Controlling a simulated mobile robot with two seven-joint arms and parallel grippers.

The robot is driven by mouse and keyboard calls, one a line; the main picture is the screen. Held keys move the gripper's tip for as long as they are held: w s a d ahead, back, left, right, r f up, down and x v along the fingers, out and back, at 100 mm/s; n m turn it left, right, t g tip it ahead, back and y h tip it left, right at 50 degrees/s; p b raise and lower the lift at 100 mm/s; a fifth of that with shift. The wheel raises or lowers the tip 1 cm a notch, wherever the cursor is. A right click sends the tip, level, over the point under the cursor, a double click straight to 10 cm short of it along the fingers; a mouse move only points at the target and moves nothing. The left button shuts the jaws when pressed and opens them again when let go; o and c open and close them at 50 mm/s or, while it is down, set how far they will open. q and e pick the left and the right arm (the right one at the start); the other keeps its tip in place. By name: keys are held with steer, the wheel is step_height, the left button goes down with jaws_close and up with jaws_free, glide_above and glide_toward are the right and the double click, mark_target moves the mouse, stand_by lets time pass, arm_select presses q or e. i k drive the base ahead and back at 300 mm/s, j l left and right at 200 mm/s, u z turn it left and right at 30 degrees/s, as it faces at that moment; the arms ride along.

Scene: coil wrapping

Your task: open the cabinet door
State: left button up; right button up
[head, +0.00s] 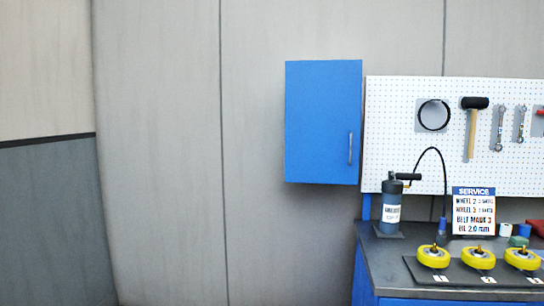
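The blue cabinet (322,115) hangs on the grey wall, left of the pegboard, in the head view. Its door looks shut. A thin silver vertical handle (350,149) is on the door's right side, low down. The inside of the cabinet is hidden. Neither of my grippers shows in this view.
A blue workbench (400,258) stands below and right of the cabinet. It holds a dark pump bottle (392,205), a service sign (474,212) and yellow wheels (478,259). A white pegboard (400,110) carries tools. The wall and space left of the cabinet are clear.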

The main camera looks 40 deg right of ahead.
mark_target(322, 107)
steer(key=i+z, duration=0.2)
steer(key=i, duration=0.25)
steer(key=i+j+z, duration=0.2)
steer(key=i, duration=0.3)
steer(key=i+j+z, duration=0.15)
steer(key=i, duration=0.3)
steer(key=i+z, duration=0.15)
steer(key=z, duration=0.25)
steer(key=i+j+z, duration=0.15)
steer(key=z, duration=0.2)
steer(key=i+j+z, duration=0.1)
steer(key=z, duration=0.3)
steer(key=i+j+z, duration=0.1)
steer(key=j+z, duration=0.15)
steer(key=z, duration=0.15)
steer(key=i+j+z, duration=0.1)
steer(key=z, duration=0.3)
steer(key=i+j+z, duration=0.1)
steer(key=z, duration=0.25)
steer(key=j+z, duration=0.15)
steer(key=z, duration=0.25)
steer(key=i+j+z, duration=0.1)
steer(key=z, duration=0.25)
